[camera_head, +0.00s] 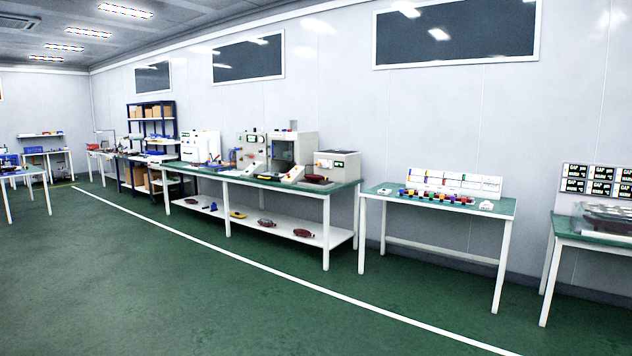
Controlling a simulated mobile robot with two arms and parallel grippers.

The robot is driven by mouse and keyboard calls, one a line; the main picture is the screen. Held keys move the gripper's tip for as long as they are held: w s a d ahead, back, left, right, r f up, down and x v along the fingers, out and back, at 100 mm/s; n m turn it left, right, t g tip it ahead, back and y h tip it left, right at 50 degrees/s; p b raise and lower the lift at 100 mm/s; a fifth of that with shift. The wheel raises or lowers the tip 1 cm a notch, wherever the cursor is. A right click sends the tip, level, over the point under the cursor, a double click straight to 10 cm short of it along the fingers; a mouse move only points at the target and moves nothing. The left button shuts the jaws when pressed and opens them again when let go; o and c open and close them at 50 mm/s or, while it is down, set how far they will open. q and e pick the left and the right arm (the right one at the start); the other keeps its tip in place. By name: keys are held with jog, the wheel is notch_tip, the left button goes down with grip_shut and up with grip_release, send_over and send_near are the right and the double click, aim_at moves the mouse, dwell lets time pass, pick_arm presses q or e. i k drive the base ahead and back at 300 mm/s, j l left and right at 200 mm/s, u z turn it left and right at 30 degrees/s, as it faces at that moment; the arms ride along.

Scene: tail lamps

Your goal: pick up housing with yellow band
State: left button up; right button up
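No housing with a yellow band can be made out for sure from this distance. A small yellow item (237,215) lies on the lower shelf (282,234) of the long bench. Two dark red lamp-like parts, one near the shelf's middle (266,223) and one further right (302,233), lie on the same shelf. Another dark red part (316,179) sits on the bench top at the right end. Greyish housings (607,217) are stacked on the table at the right edge. Neither of my grippers is in view.
The long green-topped bench (345,187) carries machines (293,148) along the wall. A table (497,210) with small coloured parts (437,196) stands to its right. A blue shelving rack (152,128) stands further back. The green floor (180,290) in front is clear, with a white line.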

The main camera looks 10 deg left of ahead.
aim_at(316, 178)
jog(key=i+u, duration=0.15)
jog(key=i, duration=5.7)
jog(key=j, duration=0.1)
